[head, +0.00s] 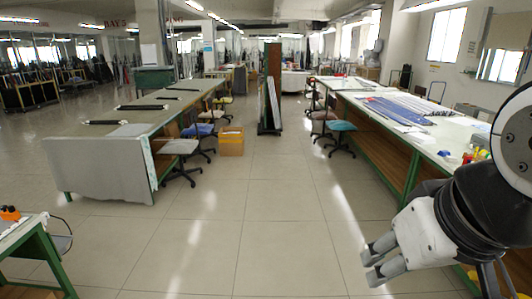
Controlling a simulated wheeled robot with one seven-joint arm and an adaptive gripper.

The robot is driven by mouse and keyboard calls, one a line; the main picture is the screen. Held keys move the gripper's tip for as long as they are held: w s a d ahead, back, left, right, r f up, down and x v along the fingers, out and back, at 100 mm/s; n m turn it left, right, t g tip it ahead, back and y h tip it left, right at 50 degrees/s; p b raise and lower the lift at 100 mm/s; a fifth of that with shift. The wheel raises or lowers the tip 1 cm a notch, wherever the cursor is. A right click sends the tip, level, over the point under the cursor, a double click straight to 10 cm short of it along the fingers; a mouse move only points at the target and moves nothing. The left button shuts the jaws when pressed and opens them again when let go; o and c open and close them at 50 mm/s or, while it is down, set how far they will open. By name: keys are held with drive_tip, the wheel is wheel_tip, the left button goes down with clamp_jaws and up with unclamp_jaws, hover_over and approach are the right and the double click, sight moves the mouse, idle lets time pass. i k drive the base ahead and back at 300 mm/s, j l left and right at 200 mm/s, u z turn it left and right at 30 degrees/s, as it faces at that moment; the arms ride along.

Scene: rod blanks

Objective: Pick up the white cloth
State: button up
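A pale grey-white cloth (98,170) hangs over the near end of the long left table (160,110), reaching down close to the floor. It is the only large draped cloth I can make out, and it looks more light grey than pure white. My gripper (371,262) is at the lower right, its fingers pointing left. The two fingers stand apart with nothing visible between them. It is far to the right of the cloth and touches nothing that I can see.
Several office chairs (182,148) and a cardboard box (231,142) line the left table's aisle side. A long right table (425,140) carries blue and white strips. A green-framed bench (35,245) is at the lower left. The tiled floor (240,230) between is clear.

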sight(448, 158)
drive_tip(key=i+l+z, duration=0.15)
drive_tip(key=i+z, duration=0.2)
drive_tip(key=i, duration=0.3)
drive_tip(key=i+z, duration=0.35)
drive_tip(key=i, duration=0.3)
drive_tip(key=i+j+z, duration=0.35)
drive_tip(key=i, duration=0.25)
drive_tip(key=i+l+z, duration=0.2)
drive_tip(key=i, duration=0.8)
drive_tip(key=i+j+z, duration=0.2)
drive_tip(key=i, duration=0.8)
drive_tip(key=i+l+z, duration=0.1)
drive_tip(key=i, duration=0.3)
drive_tip(key=i+l+z, duration=0.15)
drive_tip(key=i, duration=0.25)
